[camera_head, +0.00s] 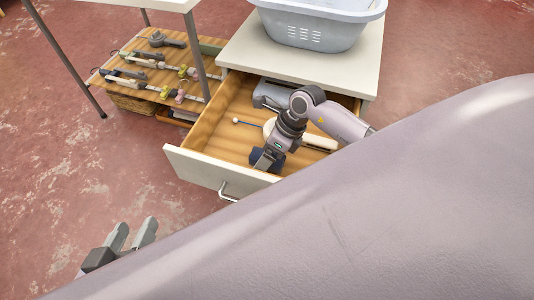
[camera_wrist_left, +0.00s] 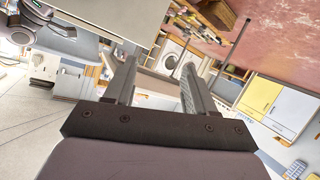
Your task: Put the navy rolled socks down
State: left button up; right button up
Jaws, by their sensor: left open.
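The navy rolled socks (camera_head: 255,156) show as a dark blue patch low in the open drawer (camera_head: 205,183), at its front part. My right gripper (camera_head: 267,160) points down into the drawer right at the socks and covers much of them. I cannot tell whether its fingers grip the socks or only stand around them. My left gripper (camera_head: 133,234) is at the lower left over the floor, away from the drawer. In the left wrist view its two fingers (camera_wrist_left: 158,82) are apart with nothing between them.
The drawer also holds a pale rounded item with a light handle (camera_head: 320,143), a thin blue stick (camera_head: 247,123) and a grey item (camera_head: 272,95). A grey-blue basket (camera_head: 315,30) stands on the cabinet top (camera_head: 300,67). A low wooden shelf (camera_head: 135,89) with tools is at left.

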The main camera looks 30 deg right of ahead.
pick_arm(q)
jog(key=shift+r, duration=0.1)
pick_arm(e)
jog(key=shift+r, duration=0.2)
pick_arm(q)
jog(key=a+p, duration=0.1)
jog(key=a+y+p, duration=0.1)
jog(key=s+a+r+p, duration=0.1)
jog(key=p, duration=0.1)
jog(key=shift+m+y, duration=0.3)
jog(key=shift+m, duration=0.1)
pick_arm(e)
jog(key=v, duration=1.2)
pick_arm(q)
jog(key=shift+f, duration=0.1)
pick_arm(e)
jog(key=shift+f, duration=0.1)
